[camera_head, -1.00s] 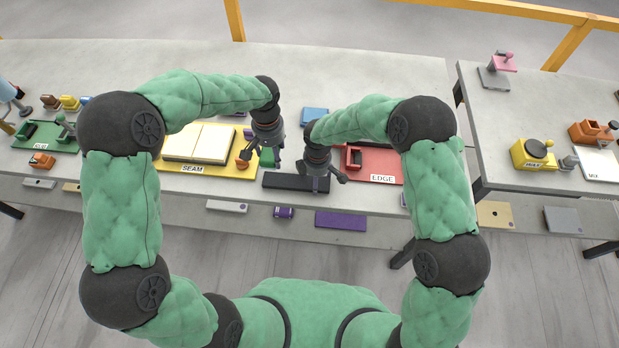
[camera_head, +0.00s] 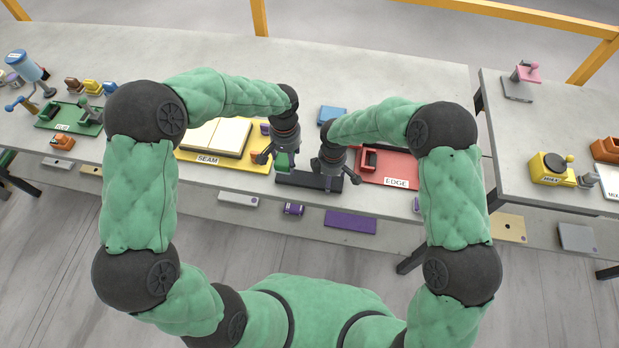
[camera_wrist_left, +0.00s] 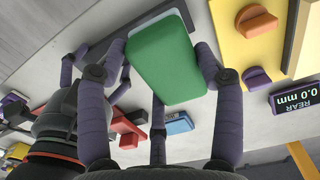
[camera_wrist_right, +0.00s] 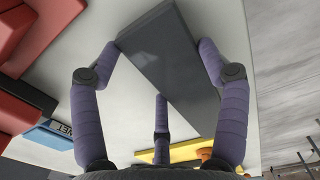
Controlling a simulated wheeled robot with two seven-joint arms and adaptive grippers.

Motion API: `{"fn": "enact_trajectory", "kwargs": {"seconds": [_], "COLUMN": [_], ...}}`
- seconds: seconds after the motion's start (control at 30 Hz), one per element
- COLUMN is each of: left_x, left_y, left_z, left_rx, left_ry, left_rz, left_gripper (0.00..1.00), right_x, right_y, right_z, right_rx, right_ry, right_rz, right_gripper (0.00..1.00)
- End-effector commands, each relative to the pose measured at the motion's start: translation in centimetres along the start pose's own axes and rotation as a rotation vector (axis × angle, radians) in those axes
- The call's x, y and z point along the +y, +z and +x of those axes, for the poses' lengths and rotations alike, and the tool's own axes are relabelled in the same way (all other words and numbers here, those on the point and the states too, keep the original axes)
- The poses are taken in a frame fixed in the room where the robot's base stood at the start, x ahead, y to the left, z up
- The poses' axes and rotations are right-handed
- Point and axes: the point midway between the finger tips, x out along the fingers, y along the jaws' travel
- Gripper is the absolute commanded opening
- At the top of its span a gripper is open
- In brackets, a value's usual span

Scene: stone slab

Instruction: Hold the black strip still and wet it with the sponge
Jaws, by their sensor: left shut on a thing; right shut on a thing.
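The black strip (camera_head: 297,179) lies near the front edge of the slab, between the yellow and red boards. My right gripper (camera_head: 329,174) is shut on its right part; the right wrist view shows the dark strip (camera_wrist_right: 170,60) between the fingers. My left gripper (camera_head: 280,165) is shut on the green sponge (camera_head: 282,160), over or just behind the strip's left end. The left wrist view shows the sponge (camera_wrist_left: 165,60) between the fingers and part of the dark strip (camera_wrist_left: 120,35) beside it. I cannot tell whether sponge and strip touch.
The yellow SEAM board (camera_head: 238,166) is left of the strip, the red EDGE board (camera_head: 400,168) right. A blue pad (camera_head: 333,113) lies behind. A lower shelf holds a purple slab (camera_head: 350,222). The slab's back middle is clear.

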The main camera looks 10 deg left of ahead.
Motion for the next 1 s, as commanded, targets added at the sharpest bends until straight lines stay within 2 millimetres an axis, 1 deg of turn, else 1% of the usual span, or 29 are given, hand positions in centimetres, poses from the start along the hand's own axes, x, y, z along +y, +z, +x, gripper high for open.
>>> {"fn": "enact_trajectory", "kwargs": {"seconds": [0.03, 0.5, 0.6, 0.73, 1.0], "left_x": [0.0, 0.0, 0.0, 0.0, 0.0], "left_y": [0.0, 0.0, 0.0, -0.1, -0.1], "left_z": [0.6, 4.5, 5.2, 5.5, 5.4], "left_rx": [-0.002, -0.002, -0.001, 0.0, 0.0], "left_ry": [0.0, -0.001, 0.0, 0.0, 0.0], "left_rz": [0.0, 0.001, 0.0, 0.0, 0.0], "left_gripper": [0.28, 0.28, 0.28, 0.28, 0.28], "right_x": [-0.5, -0.5, -0.5, -0.5, -0.6], "right_y": [0.1, 0.1, 0.1, 0.1, 0.1], "right_z": [0.4, 0.5, 0.5, 0.5, 0.5], "right_rx": [-0.004, -0.005, -0.005, -0.005, -0.006], "right_ry": [-0.011, -0.012, -0.012, -0.013, -0.013], "right_rz": [-0.002, -0.003, -0.003, -0.003, -0.003], "right_gripper": [0.17, 0.17, 0.17, 0.17, 0.17]}}
